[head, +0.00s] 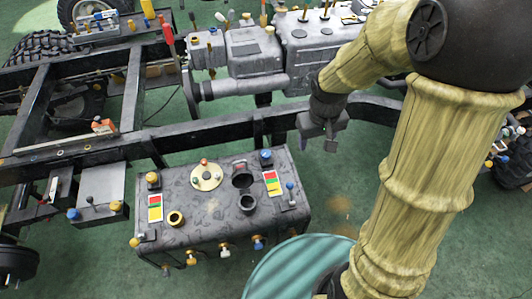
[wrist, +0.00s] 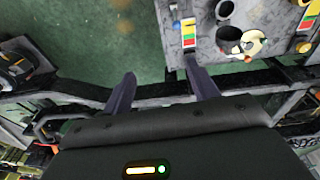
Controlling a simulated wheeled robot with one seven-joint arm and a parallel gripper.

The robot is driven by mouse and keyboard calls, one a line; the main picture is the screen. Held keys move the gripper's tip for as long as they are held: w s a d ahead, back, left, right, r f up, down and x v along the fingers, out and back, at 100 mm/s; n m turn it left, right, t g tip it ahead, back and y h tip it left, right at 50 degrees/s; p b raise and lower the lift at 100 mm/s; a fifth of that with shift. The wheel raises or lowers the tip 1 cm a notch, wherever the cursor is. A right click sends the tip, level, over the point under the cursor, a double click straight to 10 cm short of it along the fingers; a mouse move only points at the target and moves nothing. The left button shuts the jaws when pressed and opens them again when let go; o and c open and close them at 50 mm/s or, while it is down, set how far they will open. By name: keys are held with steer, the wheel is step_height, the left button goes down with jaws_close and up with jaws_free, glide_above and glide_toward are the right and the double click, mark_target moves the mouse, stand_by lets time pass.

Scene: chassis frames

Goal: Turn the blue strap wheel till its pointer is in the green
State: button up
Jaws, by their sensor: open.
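A small blue wheel (head: 266,155) stands at the far right corner of the dark grey tank (head: 215,222) in the head view. Beside it is a gauge strip (head: 271,183) with red, yellow and green bands. The strip also shows in the wrist view (wrist: 188,32); its pointer is too small to read. My gripper (head: 318,136) is to the right of the wheel, apart from it. In the wrist view my gripper (wrist: 161,84) is open and empty, and its right finger covers the place just below the strip, where I cannot make out the wheel.
A yellow wheel (head: 152,178) and second gauge strip (head: 155,207) are at the tank's left. A blue-tipped lever (head: 291,187) and filler necks stand up from the tank. A chassis rail (head: 215,138) runs behind it. Green floor (head: 325,190) lies open to the right.

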steer(key=w+a+f+n+g+b, duration=0.15)
steer(key=w+a+f+n, duration=0.25)
steer(key=w+a+f, duration=0.55)
steer(key=n+b, duration=0.2)
steer(key=b, duration=0.1)
glide_above(266, 153)
step_height(266, 153, down, 6)
steer(key=shift+r, duration=0.1)
step_height(266, 153, down, 17)
steer(key=shift+f+p, duration=0.2)
steer(key=shift+p, duration=0.45)
steer(key=c, duration=1)
